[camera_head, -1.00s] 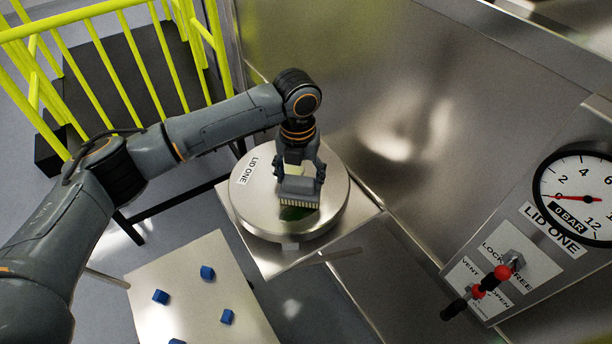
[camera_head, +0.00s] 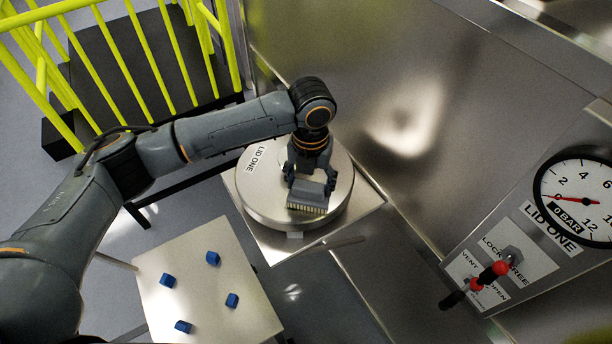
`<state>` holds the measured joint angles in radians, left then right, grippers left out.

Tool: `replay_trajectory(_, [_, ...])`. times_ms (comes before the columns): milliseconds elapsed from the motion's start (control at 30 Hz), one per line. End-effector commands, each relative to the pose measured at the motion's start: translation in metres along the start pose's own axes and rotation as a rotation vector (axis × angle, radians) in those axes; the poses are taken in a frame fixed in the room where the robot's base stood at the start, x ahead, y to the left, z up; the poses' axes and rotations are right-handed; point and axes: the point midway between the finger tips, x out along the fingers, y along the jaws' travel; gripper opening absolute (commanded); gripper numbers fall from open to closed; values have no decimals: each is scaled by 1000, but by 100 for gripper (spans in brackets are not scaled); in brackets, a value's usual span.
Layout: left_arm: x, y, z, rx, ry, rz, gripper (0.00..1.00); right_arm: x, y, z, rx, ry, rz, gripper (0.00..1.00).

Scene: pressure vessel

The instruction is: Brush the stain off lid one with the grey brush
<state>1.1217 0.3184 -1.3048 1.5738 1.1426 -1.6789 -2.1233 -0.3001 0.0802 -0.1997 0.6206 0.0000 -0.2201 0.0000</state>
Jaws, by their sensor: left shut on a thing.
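Lid one (camera_head: 262,205) is a round metal lid with a "LID ONE" label (camera_head: 257,157), lying on a square metal top. My left gripper (camera_head: 310,180) is above the lid's right part, shut on the grey brush (camera_head: 311,194). The brush's pale bristles (camera_head: 307,208) point down at the lid's front right area, at or very close to its surface. No stain shows now; the brush and gripper cover part of the lid. My right gripper is not in view.
A pale table (camera_head: 205,262) with several blue blocks (camera_head: 212,258) stands at the front. Yellow railings (camera_head: 120,55) are at the back left. A panel at right carries a gauge (camera_head: 577,197) reading about 0 and red-and-black levers (camera_head: 500,268). A metal wall (camera_head: 400,70) rises behind the lid.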

Motion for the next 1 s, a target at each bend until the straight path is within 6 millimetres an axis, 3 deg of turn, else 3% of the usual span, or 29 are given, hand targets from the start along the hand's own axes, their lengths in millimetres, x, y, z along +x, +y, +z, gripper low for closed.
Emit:
replay_trajectory(367, [2,-20,-20,3,-1,0,28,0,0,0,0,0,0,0])
replay_trajectory(767, [6,-4,-34,0,2,2,28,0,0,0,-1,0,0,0])
replay_trajectory(1000, [6,4,-26,-2,3,4,28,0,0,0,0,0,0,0])
